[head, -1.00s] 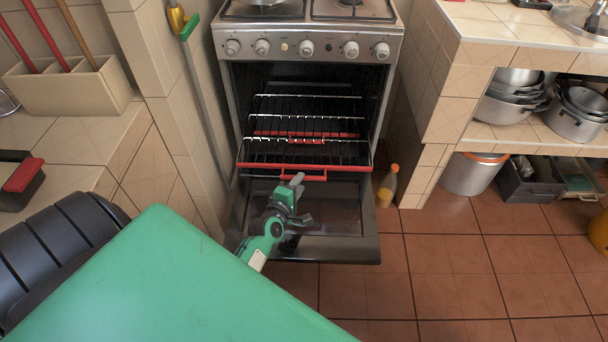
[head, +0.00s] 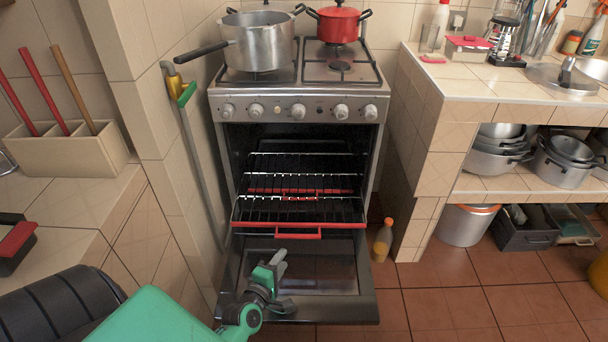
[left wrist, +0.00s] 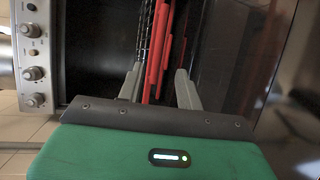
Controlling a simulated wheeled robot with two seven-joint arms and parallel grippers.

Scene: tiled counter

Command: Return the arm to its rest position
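My left gripper (head: 280,281) is over the lowered oven door (head: 325,275), in front of and below the red front bar of the pulled-out rack (head: 298,226). In the left wrist view its two grey fingers (left wrist: 158,80) stand apart, with the red rack parts (left wrist: 158,50) beyond them. I see nothing held between the fingers. My left arm's green link shows at the bottom left of the head view. My right gripper is not in view.
The stove (head: 297,108) carries a metal pot (head: 260,45) and a red pot (head: 337,24). A bottle (head: 383,241) stands on the floor right of the oven door. Tiled counters flank the stove.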

